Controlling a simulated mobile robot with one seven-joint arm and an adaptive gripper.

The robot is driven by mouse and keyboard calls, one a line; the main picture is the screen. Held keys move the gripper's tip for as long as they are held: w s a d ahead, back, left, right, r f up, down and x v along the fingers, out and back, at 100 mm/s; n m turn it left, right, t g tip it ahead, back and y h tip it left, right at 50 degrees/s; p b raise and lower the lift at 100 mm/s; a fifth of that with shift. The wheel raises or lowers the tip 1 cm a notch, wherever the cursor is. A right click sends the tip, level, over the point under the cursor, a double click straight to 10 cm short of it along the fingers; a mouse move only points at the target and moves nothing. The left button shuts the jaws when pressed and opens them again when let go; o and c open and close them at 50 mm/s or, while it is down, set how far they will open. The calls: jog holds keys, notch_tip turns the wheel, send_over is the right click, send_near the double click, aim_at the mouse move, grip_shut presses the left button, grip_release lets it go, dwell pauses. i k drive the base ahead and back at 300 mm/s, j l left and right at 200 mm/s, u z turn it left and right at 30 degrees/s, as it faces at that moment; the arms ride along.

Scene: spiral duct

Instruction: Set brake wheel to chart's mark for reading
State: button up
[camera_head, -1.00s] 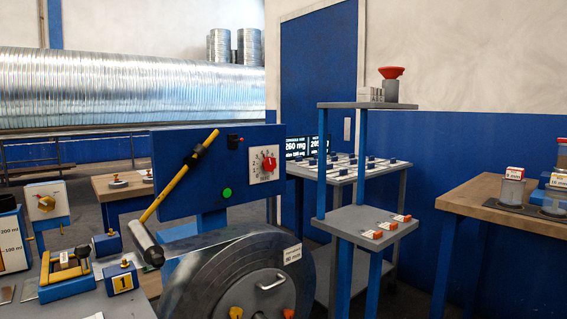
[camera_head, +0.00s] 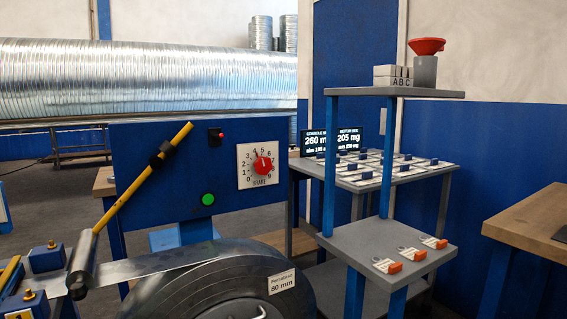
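A red wheel (camera_head: 263,166) sits on a white numbered dial plate (camera_head: 245,177), on the right part of the blue machine panel (camera_head: 150,140). The numbers run in an arc around the wheel. Its pointer seems to be near the top, around 4 to 5, but is too small to read exactly. The word under the wheel is not clearly legible. No sheet is plainly recognisable as the chart. A label (camera_head: 282,281) on the dark strip coil (camera_head: 225,285) below reads 80 mm. My gripper is not in view.
A green button (camera_head: 208,199) and a small red-tipped switch (camera_head: 216,135) are on the panel. A yellow bar (camera_head: 140,185) slants across its left side. A grey shelf stand (camera_head: 385,245) with orange-ended tags stands right. Two dark displays (camera_head: 314,144) stand behind, by a table of white cards (camera_head: 372,172).

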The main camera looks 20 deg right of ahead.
aim_at(263, 165)
jog(key=i+l, duration=0.15)
jog(key=l, duration=0.25)
jog(key=i+l, duration=0.15)
jog(key=l, duration=0.25)
jog(key=i+l, duration=0.15)
jog(key=l, duration=0.2)
jog(key=i+l, duration=0.15)
jog(key=l, duration=0.25)
jog(key=i+l, duration=0.15)
jog(key=l, duration=0.25)
jog(key=z, duration=0.05)
